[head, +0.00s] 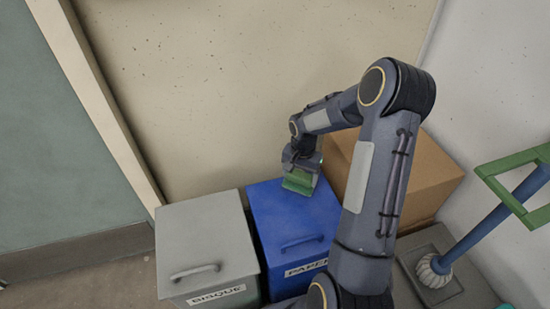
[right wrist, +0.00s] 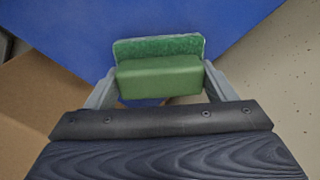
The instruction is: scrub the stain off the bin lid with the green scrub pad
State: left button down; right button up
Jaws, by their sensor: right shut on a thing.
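The green scrub pad (head: 298,183) is between the fingers of my right gripper (head: 300,172). In the right wrist view the pad (right wrist: 160,76) has a lighter rough face at its far side, and both fingers of the gripper (right wrist: 160,88) press its ends. The pad is over the far part of the blue bin lid (head: 290,215); I cannot tell whether it touches the lid. The blue lid (right wrist: 75,18) fills the top of the wrist view. No stain shows on the visible lid; the pad and gripper hide part of it. My left gripper is not in view.
A grey bin (head: 205,235) labelled BISQUE stands left of the blue bin, which is labelled PAPER. A cardboard box (head: 420,175) stands to the right. A green frame with a blue pole (head: 490,225) is at the far right. A wall stands close behind the bins.

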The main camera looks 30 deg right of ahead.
jog(key=r, duration=0.2)
jog(key=r+p, duration=0.1)
jog(key=shift+s+r, duration=0.25)
jog(key=shift+w+r+p, duration=0.1)
jog(key=shift+r+p, duration=1.8)
jog(key=shift+r, duration=0.45)
